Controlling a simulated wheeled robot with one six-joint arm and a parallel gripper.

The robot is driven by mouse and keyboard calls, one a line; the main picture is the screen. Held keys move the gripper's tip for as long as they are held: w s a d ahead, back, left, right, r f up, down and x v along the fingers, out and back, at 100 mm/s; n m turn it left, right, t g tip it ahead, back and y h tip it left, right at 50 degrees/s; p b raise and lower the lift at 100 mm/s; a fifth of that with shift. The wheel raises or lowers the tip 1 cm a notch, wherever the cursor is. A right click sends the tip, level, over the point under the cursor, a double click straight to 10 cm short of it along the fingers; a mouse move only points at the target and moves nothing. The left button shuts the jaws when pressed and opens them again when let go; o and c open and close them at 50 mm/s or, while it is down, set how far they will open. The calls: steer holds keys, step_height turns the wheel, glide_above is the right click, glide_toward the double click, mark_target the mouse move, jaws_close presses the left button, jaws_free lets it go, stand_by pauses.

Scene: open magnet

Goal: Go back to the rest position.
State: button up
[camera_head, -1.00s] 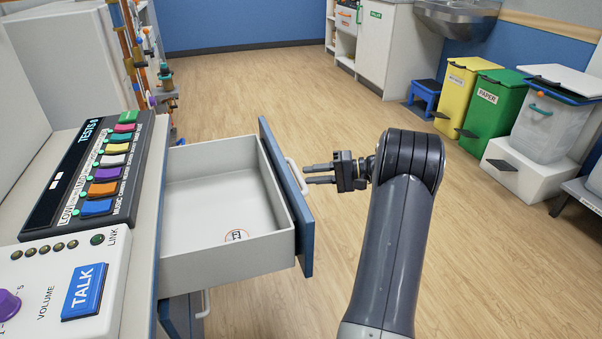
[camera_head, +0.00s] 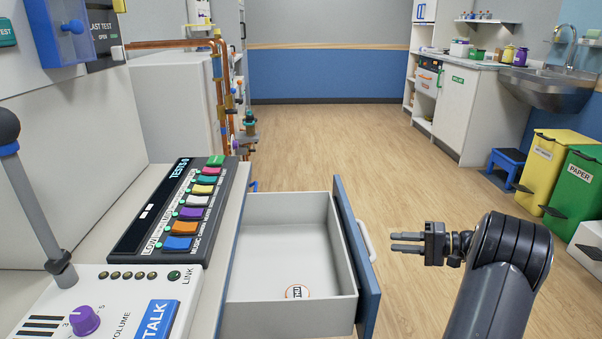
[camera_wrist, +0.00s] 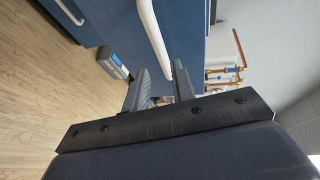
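My gripper (camera_head: 405,242) is in the middle right of the head view, pointing left toward the drawer's white handle (camera_head: 366,240). Its two fingers are apart with nothing between them. A small gap shows between the fingertips and the handle. The drawer (camera_head: 250,262) is pulled out, with a blue front and pale grey walls. It holds nothing but a round orange-and-black mark on its floor. In the wrist view my gripper's fingers (camera_wrist: 160,88) are spread, with the white handle (camera_wrist: 152,35) and blue front beyond them.
A counter at left bears a button panel (camera_head: 180,215) and a white console (camera_head: 110,300) with a purple knob. Copper pipes (camera_head: 222,95) stand behind. Yellow (camera_head: 545,165) and green (camera_head: 578,190) bins, a blue step stool (camera_head: 505,165) and a sink are at right. The wooden floor between is clear.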

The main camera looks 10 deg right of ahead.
mark_target(367, 237)
steer(key=b+x, duration=0.2)
steer(key=x, duration=0.6)
steer(key=shift+w+a+f, duration=0.15)
steer(key=shift+a, duration=0.15)
steer(key=shift+w+a, duration=0.25)
steer(key=shift+a, duration=0.15)
steer(key=shift+d, duration=0.1)
